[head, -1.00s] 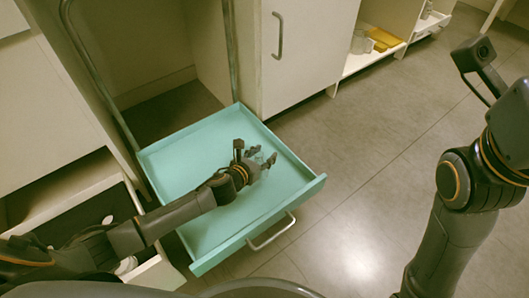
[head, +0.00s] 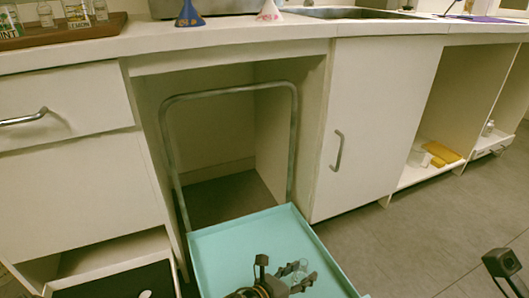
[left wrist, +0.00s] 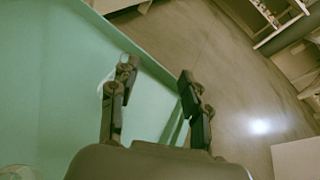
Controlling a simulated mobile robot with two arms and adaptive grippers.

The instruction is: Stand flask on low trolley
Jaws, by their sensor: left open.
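The low trolley has a teal tray (head: 225,248) and a grey push bar (head: 230,90); its tray also fills the left of the left wrist view (left wrist: 60,95). My left gripper (head: 303,274) is over the tray with its fingers apart. A small clear glass thing, seemingly the flask (head: 292,268), shows at the fingers, partly hidden by them. In the left wrist view, a clear edge shows beside the left finger, outside the open gap (left wrist: 158,75). I cannot tell whether the glass touches the finger. Of my right arm only a wrist part shows, low at right.
A closed cabinet door (head: 375,125) stands right of the trolley. The floor (head: 400,245) at right is clear.

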